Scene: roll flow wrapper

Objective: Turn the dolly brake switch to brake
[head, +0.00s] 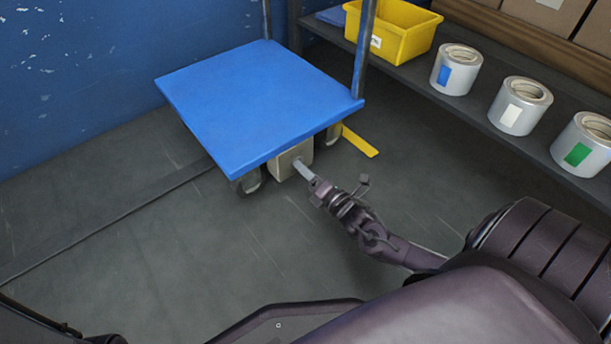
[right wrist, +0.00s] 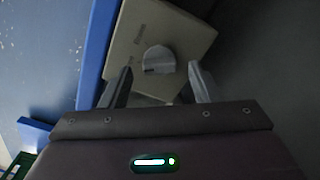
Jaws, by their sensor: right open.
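The dolly (head: 255,100) has a flat blue deck and stands on the floor by the blue wall. A beige brake box (head: 291,160) sits under its front edge. In the right wrist view the box face (right wrist: 190,35) carries a grey rounded brake switch knob (right wrist: 158,60) and faint lettering that I cannot read surely. My right gripper (head: 308,174) is at the box, pointing at it. In the right wrist view its open fingers (right wrist: 160,85) stand on either side of the knob's near end, with gaps visible. In the head view the knob is hidden. My left gripper is not in view.
Dolly wheels (head: 248,183) show below the deck. A dark shelf (head: 470,108) at right holds a yellow bin (head: 391,30) and several film rolls (head: 520,106). The floor (head: 170,260) in front is clear.

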